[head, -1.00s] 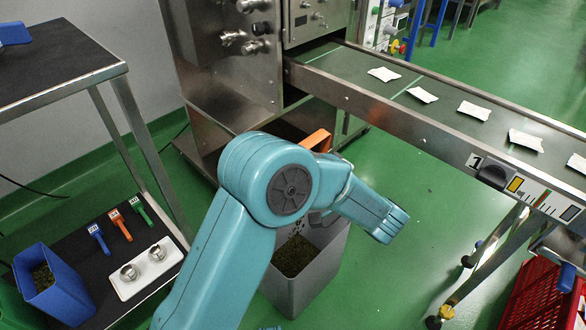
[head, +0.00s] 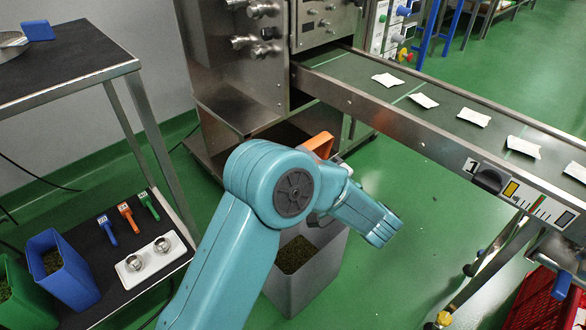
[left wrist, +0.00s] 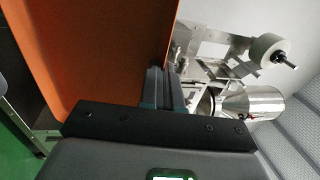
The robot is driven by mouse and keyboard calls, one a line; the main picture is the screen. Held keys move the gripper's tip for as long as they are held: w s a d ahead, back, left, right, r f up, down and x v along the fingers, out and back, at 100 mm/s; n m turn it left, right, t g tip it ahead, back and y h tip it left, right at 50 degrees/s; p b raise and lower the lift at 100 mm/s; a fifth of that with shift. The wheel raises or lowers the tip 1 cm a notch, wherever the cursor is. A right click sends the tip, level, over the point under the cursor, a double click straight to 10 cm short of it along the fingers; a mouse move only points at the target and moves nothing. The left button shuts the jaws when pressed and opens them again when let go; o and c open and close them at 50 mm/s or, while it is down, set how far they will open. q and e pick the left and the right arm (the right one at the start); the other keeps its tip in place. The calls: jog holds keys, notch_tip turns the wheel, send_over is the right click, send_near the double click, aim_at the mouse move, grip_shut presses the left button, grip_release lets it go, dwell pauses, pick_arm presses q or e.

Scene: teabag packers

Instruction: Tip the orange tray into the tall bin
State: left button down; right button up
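The orange tray (head: 318,146) shows only as an edge above my teal left arm in the head view; the arm hides most of it. In the left wrist view the tray (left wrist: 95,55) fills the upper left, steeply tilted, with my left gripper (left wrist: 163,88) shut on its edge. The tall grey bin (head: 325,270) stands on the floor below, partly hidden by my left arm. Dark green tea leaves (head: 294,255) lie inside it. The tray's inside is mostly hidden in the head view. My right gripper is not in view.
A conveyor (head: 440,125) with several white teabags runs at the right beside a steel machine (head: 235,75). A shelf (head: 150,282) at the left holds small scoops and a white holder. A blue bin (head: 60,272) and a green bin (head: 15,290) stand there. A red crate (head: 530,300) is at lower right.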

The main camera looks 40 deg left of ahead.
pick_arm(q)
jog(key=shift+w+a+r+h+p, duration=0.1)
jog(key=shift+a+r+h+p, duration=0.15)
jog(key=shift+a+h+p, duration=0.25)
jog(key=shift+a+r+h+p, duration=0.25)
jog(key=shift+a+h+p, duration=0.05)
jog(key=shift+a+p, duration=0.25)
jog(key=shift+a+g+h, duration=0.25)
jog(key=shift+g+h, duration=0.05)
jog(key=shift+w+a+f, duration=0.15)
jog(key=shift+a+f, duration=0.1)
jog(key=shift+a+h+p, duration=0.1)
jog(key=shift+h+p, duration=0.2)
